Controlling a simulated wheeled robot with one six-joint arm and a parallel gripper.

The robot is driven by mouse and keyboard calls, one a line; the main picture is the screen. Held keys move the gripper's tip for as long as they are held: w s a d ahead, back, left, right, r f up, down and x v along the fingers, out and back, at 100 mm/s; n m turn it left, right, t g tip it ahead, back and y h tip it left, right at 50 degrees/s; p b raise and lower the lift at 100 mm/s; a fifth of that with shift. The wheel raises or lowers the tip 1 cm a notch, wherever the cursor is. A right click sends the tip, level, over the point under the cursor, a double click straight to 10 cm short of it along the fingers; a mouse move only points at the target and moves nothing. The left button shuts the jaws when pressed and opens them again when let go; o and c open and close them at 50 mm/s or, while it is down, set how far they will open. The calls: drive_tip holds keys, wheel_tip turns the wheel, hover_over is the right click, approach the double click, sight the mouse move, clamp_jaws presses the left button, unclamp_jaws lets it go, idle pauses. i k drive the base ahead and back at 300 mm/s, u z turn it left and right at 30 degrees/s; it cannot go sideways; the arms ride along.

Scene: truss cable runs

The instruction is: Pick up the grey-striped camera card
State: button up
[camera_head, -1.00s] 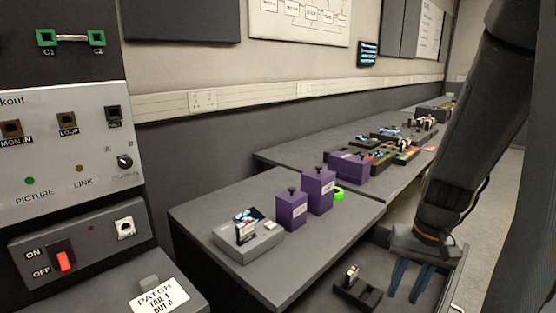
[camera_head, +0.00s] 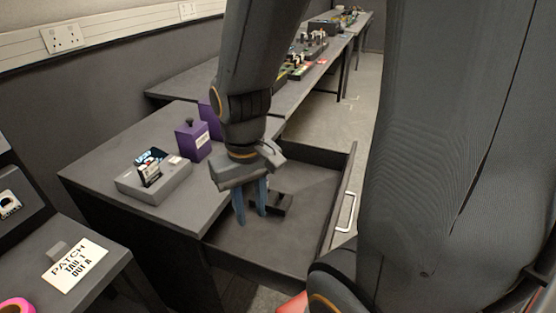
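My gripper (camera_head: 252,216) points down over the open drawer (camera_head: 305,215) with its two blue fingers apart. Nothing shows between them. A small black holder (camera_head: 284,204) lies in the drawer just behind and right of the fingers. The card that stood in this holder a second ago is not visible now; my fingers may hide it. Another small card (camera_head: 149,173), dark and white, stands upright in a grey reader box (camera_head: 170,188) on the desk. I cannot make out grey stripes on any card at this size.
A purple box (camera_head: 193,141) stands on the desk (camera_head: 110,182) behind the grey reader, with another partly hidden by my arm. The drawer has raised walls and a pale handle (camera_head: 346,212). A patch label (camera_head: 75,264) lies on the near-left console. The drawer's front floor is clear.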

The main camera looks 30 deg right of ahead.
sight(149, 173)
drive_tip(key=z, duration=0.45)
drive_tip(key=k, duration=1.05)
drive_tip(key=z, duration=1.55)
drive_tip(key=i, duration=0.65)
drive_tip(key=u, duration=0.45)
drive_tip(key=i, duration=0.55)
drive_tip(key=u, duration=0.95)
drive_tip(key=i, duration=0.3)
drive_tip(key=u, duration=1.7)
